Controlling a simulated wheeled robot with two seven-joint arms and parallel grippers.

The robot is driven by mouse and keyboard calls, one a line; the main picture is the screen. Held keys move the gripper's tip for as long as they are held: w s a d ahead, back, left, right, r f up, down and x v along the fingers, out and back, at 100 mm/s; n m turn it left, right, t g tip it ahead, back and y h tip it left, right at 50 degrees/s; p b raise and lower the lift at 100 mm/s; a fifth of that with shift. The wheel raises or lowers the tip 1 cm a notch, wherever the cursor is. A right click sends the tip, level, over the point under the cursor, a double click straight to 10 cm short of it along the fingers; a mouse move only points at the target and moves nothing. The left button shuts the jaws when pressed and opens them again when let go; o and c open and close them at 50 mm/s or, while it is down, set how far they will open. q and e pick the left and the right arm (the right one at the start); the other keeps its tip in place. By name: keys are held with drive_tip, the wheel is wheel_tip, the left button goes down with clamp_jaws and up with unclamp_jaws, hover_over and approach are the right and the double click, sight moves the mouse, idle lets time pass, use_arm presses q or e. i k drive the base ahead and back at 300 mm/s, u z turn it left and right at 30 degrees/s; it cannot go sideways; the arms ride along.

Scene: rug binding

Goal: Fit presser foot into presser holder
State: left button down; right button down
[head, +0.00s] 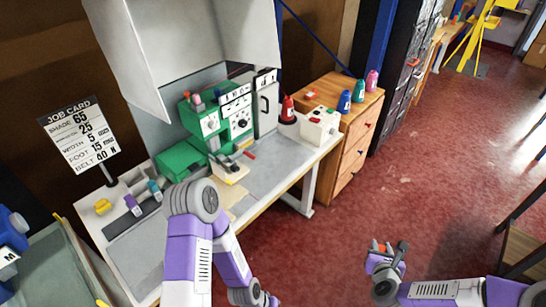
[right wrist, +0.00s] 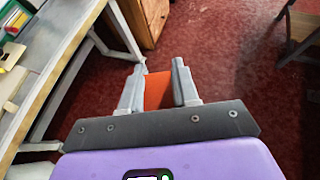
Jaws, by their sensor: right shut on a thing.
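My right gripper (head: 383,250) is at the lower right of the head view, over the red floor and well away from the bench. It is shut on an orange-red block (right wrist: 158,90), which sits between both fingers in the right wrist view; it may be the presser foot. The green sewing machine (head: 237,118) stands on the bench. Its pale work plate (head: 232,172) is at the front; I cannot make out the presser holder there. My left arm bends down in front of the bench, and its gripper is out of the picture.
The bench (head: 270,160) carries a job card (head: 77,132), purple and teal pieces, a red cone (head: 288,108) and a white box (head: 319,126). A wooden drawer cabinet (head: 345,160) stands beyond its right end. The floor between bench and right gripper is clear.

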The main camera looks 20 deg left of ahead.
sight(230, 171)
drive_tip(key=u, duration=0.7)
drive_tip(key=i, duration=0.65)
drive_tip(key=u, duration=0.75)
drive_tip(key=i, duration=0.5)
